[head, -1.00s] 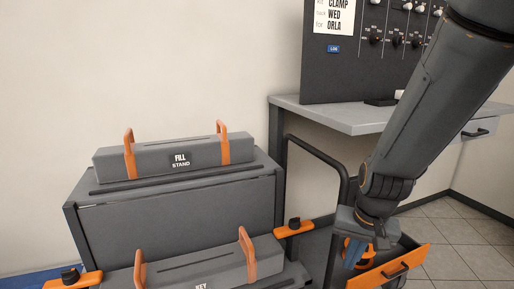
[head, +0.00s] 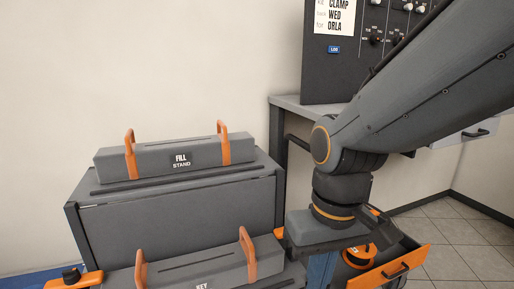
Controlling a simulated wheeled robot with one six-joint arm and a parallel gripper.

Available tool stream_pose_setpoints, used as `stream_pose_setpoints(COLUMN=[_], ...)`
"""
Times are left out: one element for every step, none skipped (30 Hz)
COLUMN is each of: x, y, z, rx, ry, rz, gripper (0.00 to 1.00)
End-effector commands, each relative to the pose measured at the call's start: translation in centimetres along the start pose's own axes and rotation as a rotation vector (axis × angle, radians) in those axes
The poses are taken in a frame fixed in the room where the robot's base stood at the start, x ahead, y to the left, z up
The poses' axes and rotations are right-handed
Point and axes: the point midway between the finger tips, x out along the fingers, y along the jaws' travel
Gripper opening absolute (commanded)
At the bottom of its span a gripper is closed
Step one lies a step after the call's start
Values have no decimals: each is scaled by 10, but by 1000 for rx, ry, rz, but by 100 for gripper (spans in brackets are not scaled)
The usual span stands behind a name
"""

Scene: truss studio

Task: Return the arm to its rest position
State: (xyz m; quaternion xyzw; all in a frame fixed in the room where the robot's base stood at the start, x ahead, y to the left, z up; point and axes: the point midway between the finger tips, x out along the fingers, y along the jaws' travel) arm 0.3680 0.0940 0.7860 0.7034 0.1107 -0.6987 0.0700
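My arm reaches in from the upper right of the head view and bends down at its wrist. My gripper (head: 322,270) hangs below the wrist, to the right of the lower grey case. Only a blue-grey finger part shows at its lower end, cut off by the picture's bottom edge. I cannot tell whether the fingers are apart or together, or whether anything is between them. A round orange-and-black item (head: 358,257) lies in the open orange-fronted drawer (head: 412,264), to the right of the gripper.
A grey case labelled FILL STAND (head: 105,165) sits on a dark cabinet (head: 180,215) at left. A lower case labelled KEY (head: 180,272) stands in front. A grey desk (head: 288,101) with a dark control panel (head: 345,75) is behind my arm. Floor shows at right.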

Motion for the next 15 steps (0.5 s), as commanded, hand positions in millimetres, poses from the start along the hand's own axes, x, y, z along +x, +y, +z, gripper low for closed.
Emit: stream_pose_setpoints(x=[-5, -7, -9, -11, -13, -15, -17, -19, -21, -24, -26, -28, -31, -34, -38], y=[3, 5, 6, 8, 9, 10, 12, 13, 15, 17, 18, 20, 22, 24, 26], z=[0, 0, 0, 0, 0, 0, 0, 0, 0, 1, 1, 1, 1, 1, 2], rx=[13, 17, 23, 27, 32, 37, 42, 46, 53, 59, 64, 71, 77, 85, 94], ry=[-2, -2, -2, -2, -2, -1, -1, -1, -1, -2, -2, -1, -1, -2, -3], rz=[3, 4, 5, 6, 7, 9, 10, 11, 12, 14, 15, 16, 17, 19, 21], gripper=[0, 0, 0, 0, 0, 0, 0, 0, 0, 0, 0, 0, 0, 0, 0])
